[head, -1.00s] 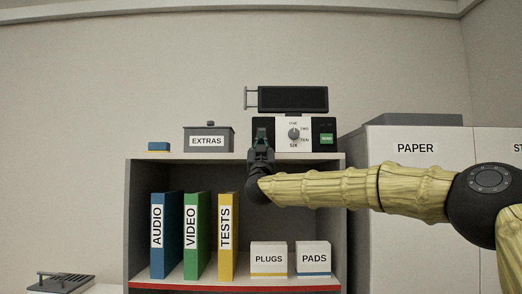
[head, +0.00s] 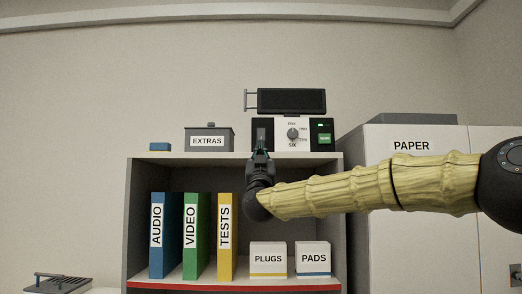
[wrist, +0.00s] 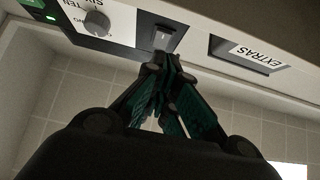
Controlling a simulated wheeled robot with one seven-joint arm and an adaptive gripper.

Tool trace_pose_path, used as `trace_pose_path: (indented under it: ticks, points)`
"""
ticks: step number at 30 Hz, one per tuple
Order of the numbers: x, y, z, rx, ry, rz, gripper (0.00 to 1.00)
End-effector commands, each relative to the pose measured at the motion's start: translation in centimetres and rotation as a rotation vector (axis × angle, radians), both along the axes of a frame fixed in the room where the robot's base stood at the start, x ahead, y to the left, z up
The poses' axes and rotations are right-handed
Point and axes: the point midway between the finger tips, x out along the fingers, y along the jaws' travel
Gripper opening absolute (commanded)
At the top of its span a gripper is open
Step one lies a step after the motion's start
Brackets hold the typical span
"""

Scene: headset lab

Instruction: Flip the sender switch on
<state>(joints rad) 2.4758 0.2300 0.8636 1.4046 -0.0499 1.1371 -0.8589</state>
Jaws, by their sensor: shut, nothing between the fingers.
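The sender (head: 292,146) is a black and white box on top of the shelf unit, with a round dial (head: 292,134) and a green label (head: 325,138). A small green light is lit above the label; a green light also glows in the wrist view (wrist: 50,18). The sender switch (head: 261,135) sits in the dark left part of the panel; the wrist view shows its pale rocker (wrist: 162,40). My gripper (wrist: 156,64) is shut and empty, its tips just below the switch and seemingly apart from it. In the head view my gripper (head: 261,153) is at the shelf top's front edge.
The EXTRAS box (head: 208,140) and a small blue block (head: 160,147) stand left of the sender. Below are binders (head: 195,240) and the PLUGS (head: 268,260) and PADS (head: 312,260) boxes. The PAPER cabinet (head: 410,200) stands at right.

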Motion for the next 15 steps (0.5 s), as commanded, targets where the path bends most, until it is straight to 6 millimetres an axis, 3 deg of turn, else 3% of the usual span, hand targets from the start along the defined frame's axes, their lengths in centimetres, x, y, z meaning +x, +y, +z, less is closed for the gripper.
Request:
trace_pose_path:
  ticks: [6, 15]
  points:
    - [-2.1, 0.0, -2.6, 0.0, -0.002, 0.001, 0.0]
    - [-2.9, -0.1, -3.6, 0.001, -0.002, -0.001, 0.0]
